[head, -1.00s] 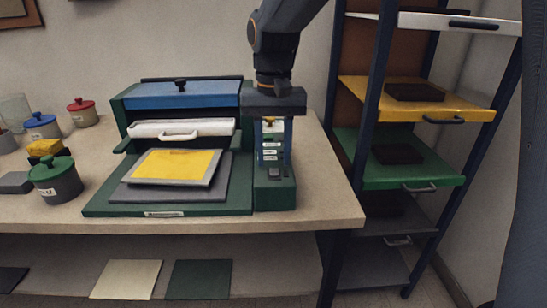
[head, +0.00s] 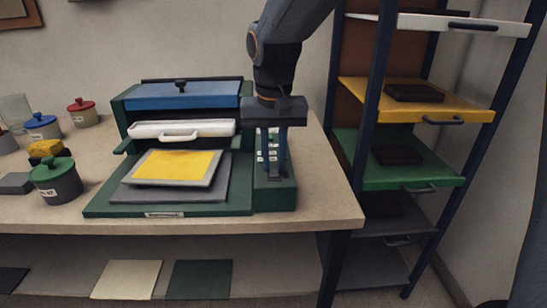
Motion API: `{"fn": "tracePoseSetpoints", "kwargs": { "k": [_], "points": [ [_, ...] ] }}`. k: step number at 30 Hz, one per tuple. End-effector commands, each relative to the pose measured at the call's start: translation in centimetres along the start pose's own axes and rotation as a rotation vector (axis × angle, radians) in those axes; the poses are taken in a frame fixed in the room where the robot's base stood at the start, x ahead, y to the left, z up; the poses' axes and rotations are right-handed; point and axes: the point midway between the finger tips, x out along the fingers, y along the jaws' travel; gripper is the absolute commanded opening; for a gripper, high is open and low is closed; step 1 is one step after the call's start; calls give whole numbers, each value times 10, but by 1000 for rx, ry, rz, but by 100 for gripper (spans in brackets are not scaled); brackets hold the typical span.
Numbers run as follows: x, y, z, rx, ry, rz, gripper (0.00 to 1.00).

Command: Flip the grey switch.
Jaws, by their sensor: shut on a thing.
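The green control panel (head: 287,199) with white labels is on the right side of the green press (head: 182,103). My gripper (head: 273,170) points down over the lower part of this panel. Its blue fingers are shut at the place of the grey switch, which they largely hide. The grip on the switch itself is too small to see clearly.
A yellow sheet in a grey frame (head: 213,172) lies on the press bed. Lidded pots, one with a green lid (head: 52,168), stand at the left. A rack with coloured shelves, one yellow (head: 470,110), stands close at the right.

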Motion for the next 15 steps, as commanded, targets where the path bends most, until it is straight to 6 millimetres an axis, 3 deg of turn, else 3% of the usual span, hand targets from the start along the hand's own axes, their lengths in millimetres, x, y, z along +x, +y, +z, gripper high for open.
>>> {"fn": "tracePoseSetpoints", "kwargs": {
  "k": [7, 15],
  "points": [
    [-2, 0, 8, -3, 196, -1, 0],
    [-3, 0, 9, 1, 257, -3, 0]
  ]
}}
